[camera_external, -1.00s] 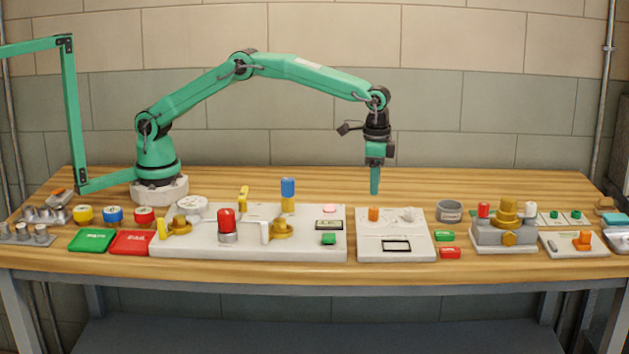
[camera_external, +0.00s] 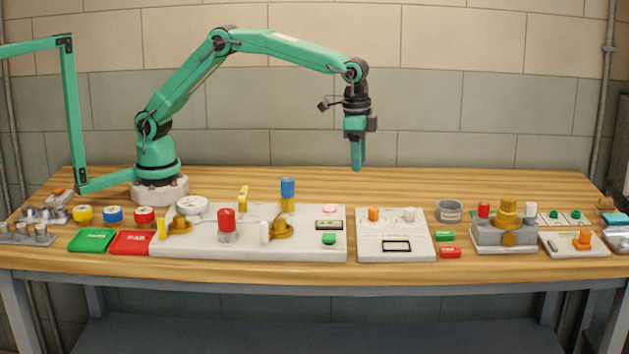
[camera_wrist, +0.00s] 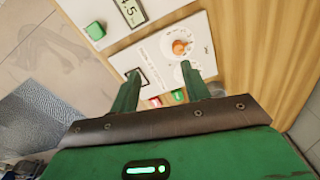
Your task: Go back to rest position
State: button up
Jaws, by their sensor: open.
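My gripper (camera_external: 358,160) hangs pointing down in the air above the back of the wooden table (camera_external: 420,185), behind the gap between the two white panels. In the wrist view my gripper (camera_wrist: 157,85) has its two green fingers apart with nothing between them. Beyond the fingers lies the smaller white panel (camera_wrist: 165,52), with an orange knob (camera_wrist: 180,47). The same small panel (camera_external: 396,226) sits below and in front of my gripper in the external view, apart from it.
A long white panel (camera_external: 190,245) with valves, a red knob (camera_external: 226,222) and a tall blue-topped handle (camera_external: 288,190) stands left of centre. A grey block with a brass valve (camera_external: 507,214) is at right. The table's back strip is clear around my gripper.

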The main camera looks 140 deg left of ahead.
jog(key=s+d+r+m+t, duration=0.2)
jog(key=s+d+r+m, duration=0.1)
jog(key=s+d+r, duration=1.15)
jog(key=s+d+f+m+t, duration=0.1)
jog(key=s+d+f, duration=0.2)
jog(key=s+d, duration=0.2)
jog(key=s+d+f+m+t, duration=0.1)
jog(key=s+d+f, duration=0.3)
jog(key=s, duration=0.8)
jog(key=shift+s+d+m+t, duration=0.2)
jog(key=shift+d+m+t, duration=0.25)
jog(key=shift+m, duration=0.35)
